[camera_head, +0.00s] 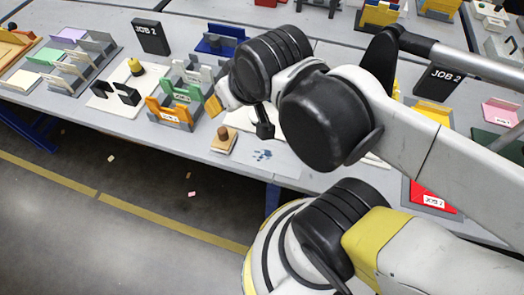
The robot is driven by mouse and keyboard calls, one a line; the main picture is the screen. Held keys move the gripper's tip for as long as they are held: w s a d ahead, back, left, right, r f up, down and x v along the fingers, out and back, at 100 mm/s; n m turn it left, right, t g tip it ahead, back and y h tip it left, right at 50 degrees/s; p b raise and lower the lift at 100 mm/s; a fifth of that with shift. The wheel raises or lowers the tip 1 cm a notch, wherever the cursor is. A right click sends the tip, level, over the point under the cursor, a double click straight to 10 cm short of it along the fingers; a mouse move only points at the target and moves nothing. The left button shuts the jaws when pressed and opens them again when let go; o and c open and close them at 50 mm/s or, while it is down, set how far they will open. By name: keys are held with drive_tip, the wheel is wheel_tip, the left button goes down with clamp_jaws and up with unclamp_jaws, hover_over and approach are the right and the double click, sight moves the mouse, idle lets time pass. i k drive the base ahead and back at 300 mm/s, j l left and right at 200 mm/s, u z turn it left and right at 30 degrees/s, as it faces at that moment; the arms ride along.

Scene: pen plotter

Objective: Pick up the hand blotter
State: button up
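The hand blotter appears to be the small wooden block with a brown knob (224,139), near the front edge of the grey table. It stands upright on its base, and nothing visibly touches it. My gripper (264,128) hangs above the table, to the right of the blotter and apart from it in the picture. Only a dark part of it shows below my arm's black joints. The rest is hidden behind my own arm, so its opening cannot be made out.
A pale sheet with blue ink marks (263,155) lies right of the blotter. Orange and green JOB holders (172,115) stand close on its left. A white board with black blocks (110,105) lies farther left. The table's front edge is close; the floor in front is mostly clear.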

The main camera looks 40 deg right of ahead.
sight(225, 139)
drive_tip(key=j+z, duration=0.25)
drive_tip(key=z, duration=0.15)
drive_tip(key=k+j+z, duration=0.1)
drive_tip(key=z, duration=0.25)
drive_tip(key=k+j+z, duration=0.1)
drive_tip(key=j+z, duration=0.3)
drive_tip(key=l, duration=0.05)
